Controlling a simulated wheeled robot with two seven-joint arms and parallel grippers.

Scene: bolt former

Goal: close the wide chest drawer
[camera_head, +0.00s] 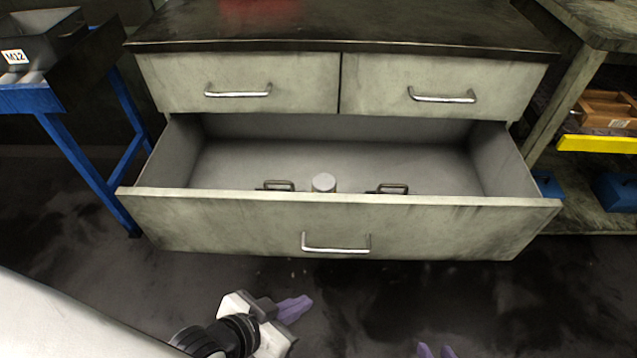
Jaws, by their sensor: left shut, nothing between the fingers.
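The chest (540,75) stands ahead with a dark top. Its wide drawer (200,222) is pulled well out, and its inside shows. A metal handle (336,250) sits at the middle of the drawer front. My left gripper (300,306) has purple fingertips and is shut and empty, below and left of the handle, apart from the drawer. My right gripper (434,351) shows only as purple tips at the bottom edge; its jaws cannot be judged.
Inside the drawer are a pale round item (324,183) and two dark handled items (278,185) (392,188). Two small shut drawers (300,75) (380,80) sit above. A blue-framed stand (70,145) is at left, a shelf unit (553,100) at right. Dark floor in front is clear.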

